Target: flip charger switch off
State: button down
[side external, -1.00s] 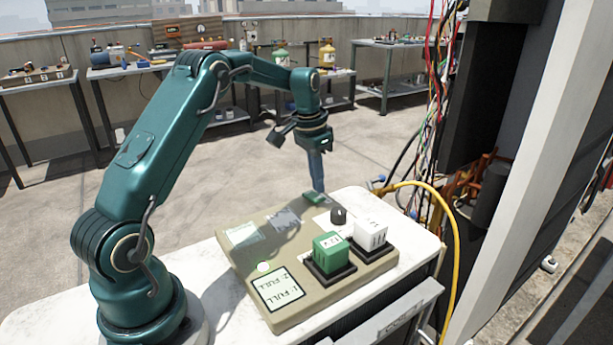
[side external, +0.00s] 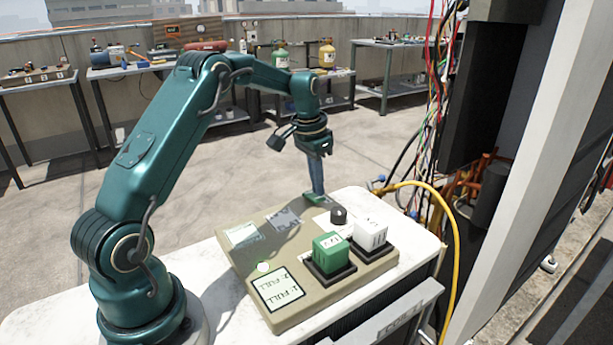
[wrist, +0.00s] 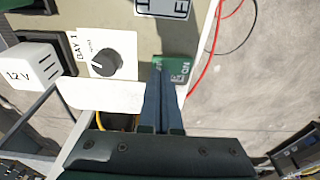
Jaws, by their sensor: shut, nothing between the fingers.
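The charger is a tan panel (side external: 210,250) lying on a white-topped stand. Its green switch (side external: 312,202) is at the panel's far edge, partly hidden by my fingers. In the wrist view the green switch (wrist: 182,68) shows an "ON" mark at its right end; its tilt is hard to tell. My gripper (side external: 318,191) is shut and empty, pointing down with its tips at the switch. In the wrist view my gripper (wrist: 165,88) covers part of the switch; I cannot tell whether it touches.
A black knob (side external: 338,215) is beside the switch. A green battery block (side external: 330,252) and a white one (side external: 369,233) sit in black bays. A yellow hose (side external: 447,240) and loose wires hang at the right.

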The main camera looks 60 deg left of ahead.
aim_at(318, 198)
jog(key=shift+f, duration=0.55)
jog(key=shift+r, duration=3.55)
jog(key=shift+d, duration=0.1)
